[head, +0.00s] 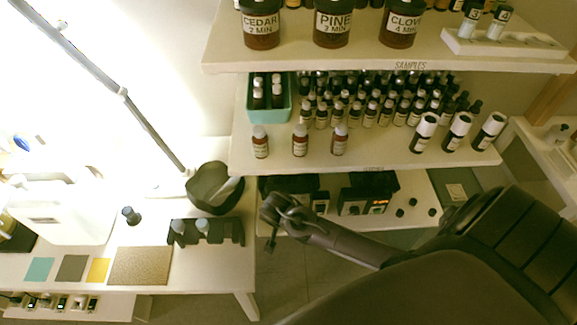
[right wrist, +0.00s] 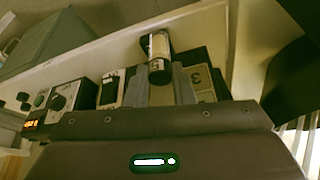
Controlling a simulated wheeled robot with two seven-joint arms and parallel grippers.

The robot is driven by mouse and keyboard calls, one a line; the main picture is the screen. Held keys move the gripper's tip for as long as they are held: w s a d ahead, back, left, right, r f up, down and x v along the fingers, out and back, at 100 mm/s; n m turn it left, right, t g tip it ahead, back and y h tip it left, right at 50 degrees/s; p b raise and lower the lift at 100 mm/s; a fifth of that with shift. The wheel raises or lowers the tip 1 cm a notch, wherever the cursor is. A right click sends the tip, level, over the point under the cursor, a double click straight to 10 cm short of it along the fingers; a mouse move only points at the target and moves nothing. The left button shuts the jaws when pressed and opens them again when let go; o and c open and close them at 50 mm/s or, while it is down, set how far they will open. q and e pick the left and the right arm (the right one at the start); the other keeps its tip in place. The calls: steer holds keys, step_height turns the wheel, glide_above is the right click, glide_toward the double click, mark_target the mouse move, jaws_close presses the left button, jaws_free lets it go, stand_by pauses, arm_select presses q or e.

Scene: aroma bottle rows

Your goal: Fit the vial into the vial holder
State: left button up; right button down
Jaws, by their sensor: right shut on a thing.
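In the right wrist view, a small vial (right wrist: 158,52) with a pale label and a dark end stands out between the grey fingers of my right gripper (right wrist: 166,84). The gripper is shut on it. In the head view my right gripper (head: 277,212) is in front of the lower shelf, to the right of the dark rack; the vial cannot be made out there. The dark rack (head: 228,238), which looks like the vial holder, stands on the left table with two pale-topped vials (head: 203,226) in it. Whether it has a free slot is unclear. My left gripper is out of view.
Shelves (head: 400,160) with many bottles rise above my right gripper. Dark devices (head: 368,190) stand on the lower shelf.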

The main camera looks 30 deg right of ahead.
steer(key=w+d, duration=0.1)
steer(key=w+d+p, duration=0.1)
steer(key=shift+w+d+f, duration=0.15)
steer(key=shift+w+d, duration=0.05)
steer(key=shift+d, duration=0.2)
steer(key=shift+f, duration=0.6)
steer(key=shift+f, duration=0.2)
steer(key=c, duration=1.5)
jaws_free()
steer(key=shift+r, duration=0.1)
